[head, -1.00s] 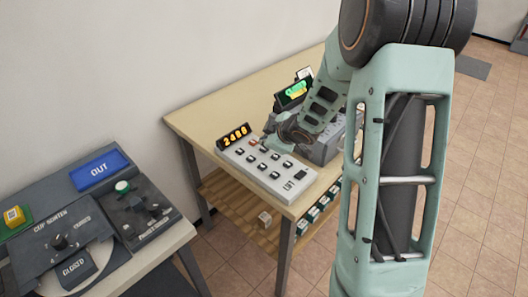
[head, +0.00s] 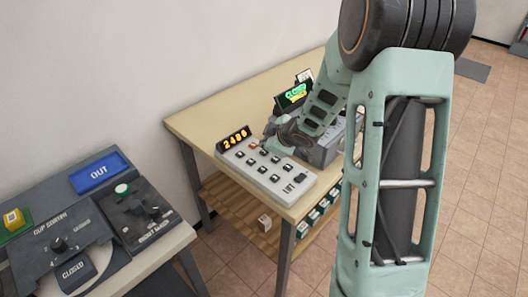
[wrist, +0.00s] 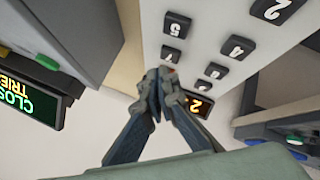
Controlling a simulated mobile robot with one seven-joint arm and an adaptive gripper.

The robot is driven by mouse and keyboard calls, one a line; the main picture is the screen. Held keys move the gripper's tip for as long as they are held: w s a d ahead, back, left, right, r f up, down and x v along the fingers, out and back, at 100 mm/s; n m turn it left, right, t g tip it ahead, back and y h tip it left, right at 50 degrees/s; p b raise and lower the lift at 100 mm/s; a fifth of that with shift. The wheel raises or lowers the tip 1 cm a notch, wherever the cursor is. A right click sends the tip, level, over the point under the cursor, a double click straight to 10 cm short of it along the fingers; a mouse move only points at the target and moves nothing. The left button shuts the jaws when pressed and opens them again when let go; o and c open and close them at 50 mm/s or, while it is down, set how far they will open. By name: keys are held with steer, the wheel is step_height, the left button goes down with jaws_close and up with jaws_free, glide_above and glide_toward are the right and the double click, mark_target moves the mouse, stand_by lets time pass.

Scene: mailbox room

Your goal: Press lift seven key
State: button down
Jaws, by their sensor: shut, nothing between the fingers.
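The lift keypad (head: 268,186) is a pale grey panel marked LIFT, with dark numbered keys and an orange lit display (head: 235,139) at its far left end. In the wrist view, keys (wrist: 240,46) with white numerals show on the panel (wrist: 203,40). The numeral on the key (wrist: 171,54) just beyond my fingertips is hard to read, so I cannot tell which key is the seven. My gripper (wrist: 163,74) is shut and empty, its tips over the display end of the panel. Whether they touch it I cannot tell. My arm hides part of the panel's far side.
The keypad lies on a pale wooden table (head: 205,118) with a lower shelf. A grey machine with a green-lit sign (head: 293,95) stands behind my gripper. A cup sorter console (head: 88,235) with a blue OUT plate (head: 100,172) is at the left.

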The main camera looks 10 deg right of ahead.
mark_target(265, 153)
steer(key=shift+f, duration=0.1)
steer(key=shift+f+b, duration=0.35)
steer(key=shift+f+b, duration=0.35)
steer(key=shift+f, duration=0.1)
stand_by(0.9)
steer(key=shift+r+p, duration=0.9)
step_height(265, 153, up, 5)
steer(key=p, duration=0.5)
